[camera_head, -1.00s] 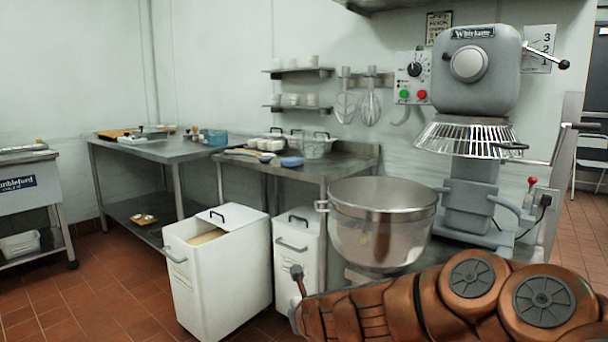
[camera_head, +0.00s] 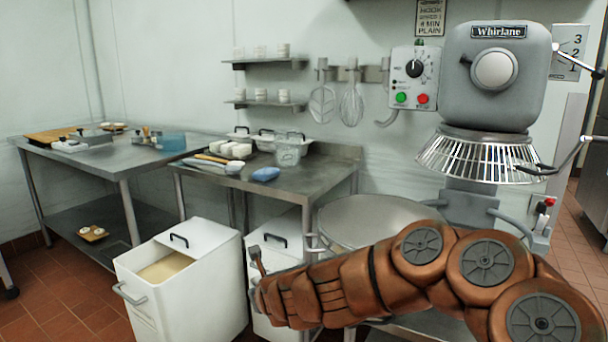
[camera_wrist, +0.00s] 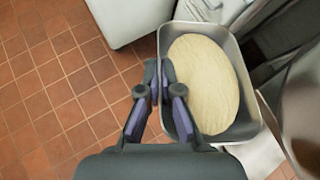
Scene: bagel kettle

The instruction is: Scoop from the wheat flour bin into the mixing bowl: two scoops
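An open white bin (camera_head: 222,285) with tan contents stands at the lower left in the head view. A second white bin (camera_head: 277,237) is right of it, partly hidden by my arm.
Another table (camera_head: 90,163) stands left. The mixer (camera_head: 493,80) with its wire guard (camera_head: 478,158) rises over the bowl. Tiled floor is clear at lower left.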

